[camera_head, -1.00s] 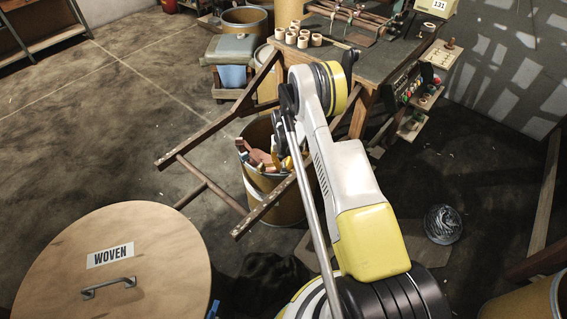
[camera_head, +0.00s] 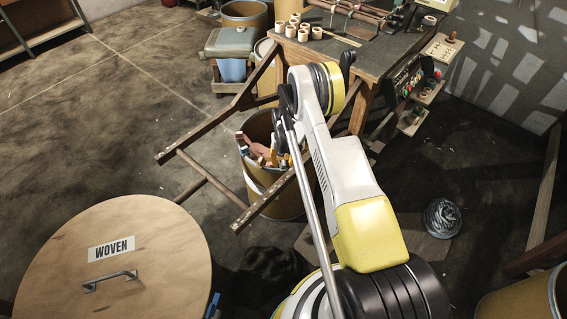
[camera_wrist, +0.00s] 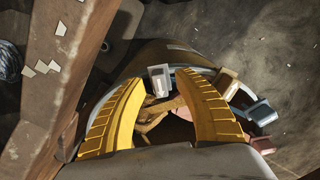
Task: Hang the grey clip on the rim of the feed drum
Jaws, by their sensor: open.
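My gripper (camera_wrist: 160,84) is open, with its two yellow fingers pointing down into a brown drum (camera_wrist: 165,53). A pale grey block-like piece (camera_wrist: 158,78) shows between the fingertips near the drum's rim; it may be the grey clip, and I cannot tell whether the fingers touch it. A beige piece (camera_wrist: 229,80) and a blue-grey piece (camera_wrist: 262,112) are near the rim on the right. In the head view this drum (camera_head: 287,204) stands below my arm, with several mixed pieces in it. No drum is marked as the feed drum.
A wooden frame (camera_head: 203,183) juts out across the drum; a wooden beam (camera_wrist: 75,62) shows left of my fingers. A lidded drum marked WOVEN (camera_head: 165,240) stands at the lower left. A workbench (camera_head: 385,50) with pale rolls is behind. Open floor lies at the left.

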